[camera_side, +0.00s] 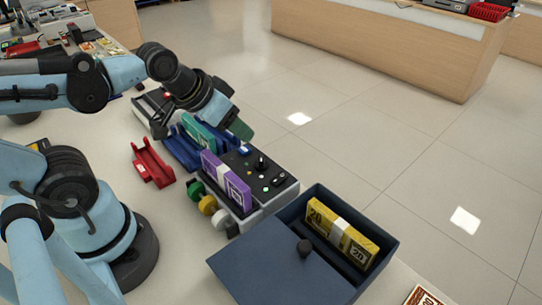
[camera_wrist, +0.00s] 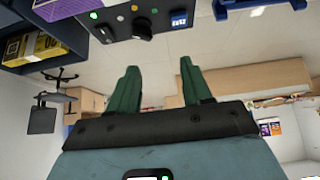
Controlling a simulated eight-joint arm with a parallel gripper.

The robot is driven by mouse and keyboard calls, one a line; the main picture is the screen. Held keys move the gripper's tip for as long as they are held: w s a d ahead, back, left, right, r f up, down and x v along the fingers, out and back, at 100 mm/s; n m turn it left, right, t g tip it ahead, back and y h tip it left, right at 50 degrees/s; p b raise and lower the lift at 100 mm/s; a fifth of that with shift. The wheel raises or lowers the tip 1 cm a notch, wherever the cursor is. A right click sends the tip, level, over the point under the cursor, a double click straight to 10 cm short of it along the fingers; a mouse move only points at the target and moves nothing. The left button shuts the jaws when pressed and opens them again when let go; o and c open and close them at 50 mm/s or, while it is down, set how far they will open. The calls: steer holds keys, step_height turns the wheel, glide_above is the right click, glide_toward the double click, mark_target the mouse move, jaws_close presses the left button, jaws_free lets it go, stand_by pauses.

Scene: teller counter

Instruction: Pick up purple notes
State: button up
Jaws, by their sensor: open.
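The purple notes (camera_side: 226,182), a bundle with a white band, stand on edge along the near side of a black control panel in the side view. A purple edge beside the panel at the top of the wrist view looks like the same bundle (camera_wrist: 60,8). My gripper (camera_side: 240,130) is above and behind the panel in the side view, apart from the purple notes. In the wrist view my gripper (camera_wrist: 157,82) has its two green fingers spread with nothing between them.
Teal notes (camera_side: 199,133) stand in a blue holder (camera_side: 180,150). A red holder (camera_side: 152,165) is empty. The control panel (camera_side: 262,178) has knobs. A dark blue box (camera_side: 385,245) with yellow notes (camera_side: 340,234) stands at the right, its lid (camera_side: 270,265) beside it.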

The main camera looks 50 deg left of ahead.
step_height(320, 180, up, 4)
steer(key=n+g, duration=0.7)
steer(key=n, duration=1.1)
glide_above(222, 167)
steer(key=shift+w+d+f, duration=0.1)
steer(key=shift+d+f, duration=0.1)
steer(key=shift+f, duration=1.6)
steer(key=shift+d+f, duration=0.15)
steer(key=shift+f, duration=1.6)
steer(key=shift+a+f, duration=0.2)
steer(key=shift+f, duration=0.7)
steer(key=shift+a+f, duration=0.15)
steer(key=shift+f, duration=1.6)
steer(key=shift+c, duration=0.3)
jaws_close()
